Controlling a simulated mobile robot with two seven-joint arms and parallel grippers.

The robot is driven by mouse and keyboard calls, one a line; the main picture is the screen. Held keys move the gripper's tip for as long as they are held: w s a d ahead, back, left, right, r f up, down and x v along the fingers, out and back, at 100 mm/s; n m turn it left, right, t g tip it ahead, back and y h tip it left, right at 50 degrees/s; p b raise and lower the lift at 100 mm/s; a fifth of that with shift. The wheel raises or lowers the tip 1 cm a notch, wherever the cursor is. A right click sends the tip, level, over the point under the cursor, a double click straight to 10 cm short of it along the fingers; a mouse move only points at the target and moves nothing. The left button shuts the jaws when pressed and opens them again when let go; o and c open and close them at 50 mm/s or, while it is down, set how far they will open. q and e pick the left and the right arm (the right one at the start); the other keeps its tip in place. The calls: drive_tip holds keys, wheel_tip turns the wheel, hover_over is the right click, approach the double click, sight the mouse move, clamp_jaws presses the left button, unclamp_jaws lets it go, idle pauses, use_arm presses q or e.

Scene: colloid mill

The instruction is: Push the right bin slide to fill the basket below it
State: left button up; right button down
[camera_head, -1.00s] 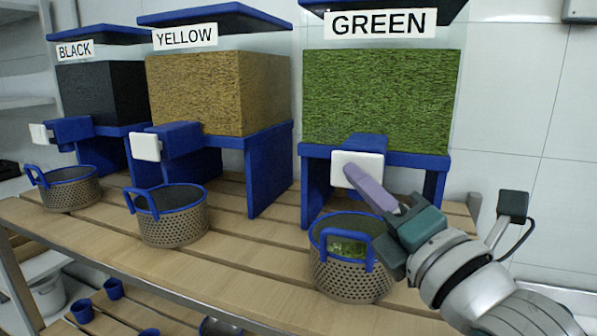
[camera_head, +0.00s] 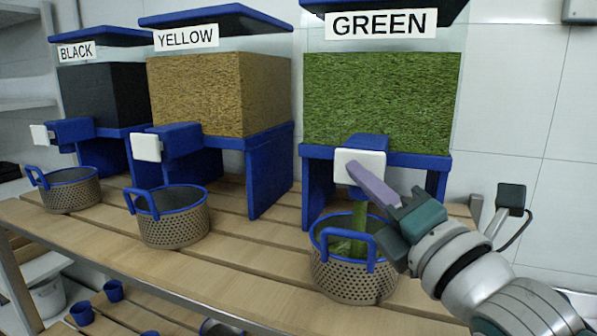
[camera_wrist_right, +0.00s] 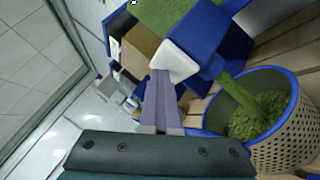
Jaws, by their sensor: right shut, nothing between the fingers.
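The green bin (camera_head: 380,105) stands at the right in the head view, on a blue stand. Its slide has a white plate (camera_head: 358,166) at the front of a blue block. My right gripper (camera_head: 365,183) is shut with nothing between its purple fingers, and its tips are at the white plate. The plate also shows in the right wrist view (camera_wrist_right: 176,63). The basket (camera_head: 352,278), perforated with a blue rim and handle, stands below the slide. A stream of green material (camera_wrist_right: 240,93) falls into it, and a green heap (camera_wrist_right: 258,118) lies inside. My left gripper is not in view.
The yellow bin (camera_head: 205,95) and black bin (camera_head: 98,95) stand to the left, each with a slide and a basket in front. A wooden slatted table (camera_head: 240,268) carries everything. Small blue cups (camera_head: 113,291) sit on a lower shelf.

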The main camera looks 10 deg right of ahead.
idle(0.4)
drive_tip(key=shift+s+a+p, duration=0.3)
drive_tip(key=shift+s+a, duration=0.05)
drive_tip(key=shift+s, duration=0.25)
drive_tip(key=shift+s+a+p, duration=0.3)
drive_tip(key=shift+s+a, duration=0.05)
drive_tip(key=shift+s, duration=0.2)
drive_tip(key=shift+a, duration=0.1)
drive_tip(key=shift+s+a+p, duration=0.35)
drive_tip(key=shift+s+a, duration=0.35)
drive_tip(key=shift+s, duration=0.35)
drive_tip(key=shift+s+a+p, duration=0.35)
drive_tip(key=shift+s+a, duration=0.3)
drive_tip(key=shift+s, duration=0.35)
